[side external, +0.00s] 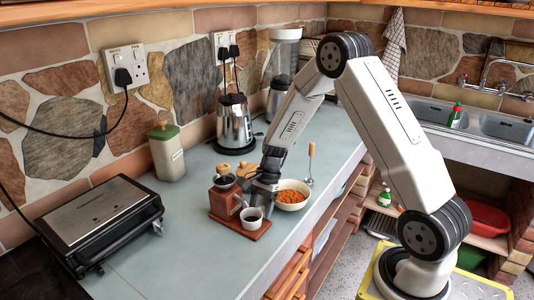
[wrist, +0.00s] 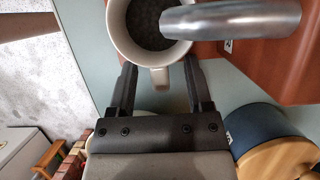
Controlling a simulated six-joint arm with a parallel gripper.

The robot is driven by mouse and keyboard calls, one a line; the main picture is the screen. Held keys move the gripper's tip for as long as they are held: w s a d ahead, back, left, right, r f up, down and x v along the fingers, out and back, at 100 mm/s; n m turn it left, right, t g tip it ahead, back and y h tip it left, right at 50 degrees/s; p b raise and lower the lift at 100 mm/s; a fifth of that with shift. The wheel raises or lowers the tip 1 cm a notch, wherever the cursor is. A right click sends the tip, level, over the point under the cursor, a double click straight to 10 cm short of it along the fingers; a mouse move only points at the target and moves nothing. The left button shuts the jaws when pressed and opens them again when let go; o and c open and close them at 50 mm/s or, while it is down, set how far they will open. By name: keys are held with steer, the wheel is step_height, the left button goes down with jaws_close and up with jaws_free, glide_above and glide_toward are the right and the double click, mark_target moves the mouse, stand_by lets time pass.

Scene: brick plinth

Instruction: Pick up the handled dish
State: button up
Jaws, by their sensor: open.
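The handled dish is a small white cup (side external: 251,217) with a dark inside. It stands on the wooden base (side external: 225,223) of a coffee grinder (side external: 225,199). In the wrist view the cup (wrist: 118,35) is at the top, with its handle (wrist: 160,77) pointing toward my gripper. My gripper (wrist: 159,68) is open, its two fingers on either side of the handle; I cannot tell if they touch it. In the side view my gripper (side external: 262,192) is low, just behind the cup. A silver metal tube (wrist: 230,20) hides part of the cup's mouth.
A bowl of orange food (side external: 291,195) stands close to the right of my gripper. A black and steel grill (side external: 100,218) is on the left, a green canister (side external: 166,152) and a kettle (side external: 234,124) behind. The counter's front left (side external: 190,265) is clear.

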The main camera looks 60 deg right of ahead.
jaws_close()
steer(key=shift+r, duration=0.15)
stand_by(0.4)
steer(key=shift+r, duration=0.15)
steer(key=s, duration=1.8)
